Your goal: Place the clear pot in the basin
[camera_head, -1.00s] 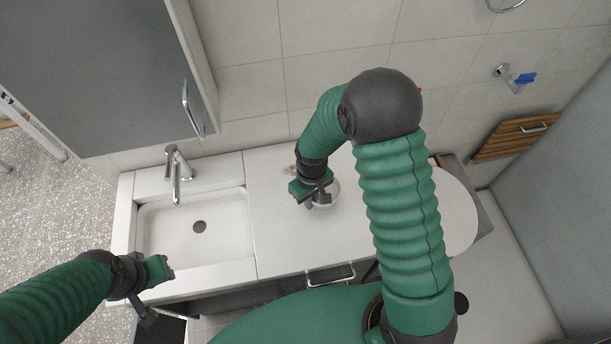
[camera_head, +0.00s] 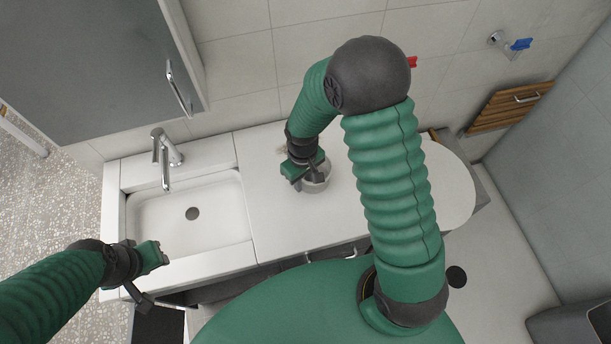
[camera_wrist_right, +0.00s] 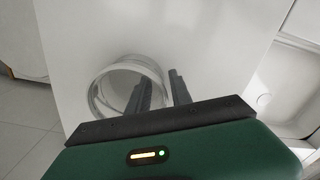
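The clear pot (camera_head: 318,186) stands on the white counter, right of the basin (camera_head: 150,222). My right gripper (camera_head: 311,175) is down at the pot's rim. In the right wrist view the pot (camera_wrist_right: 101,96) is a round, see-through vessel with an open top. The right gripper's fingers (camera_wrist_right: 160,90) are apart there, one over the pot's inside and one outside, with the wall between them. My left gripper (camera_head: 160,252) hovers near the basin's front edge; its finger opening is too small to make out. The basin is empty, with a dark drain.
A chrome faucet (camera_head: 164,158) stands behind the basin. A grey cabinet (camera_head: 90,70) hangs above it at the left. The counter (camera_head: 262,215) is clear between pot and basin. A wooden panel (camera_head: 508,108) is at the right wall.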

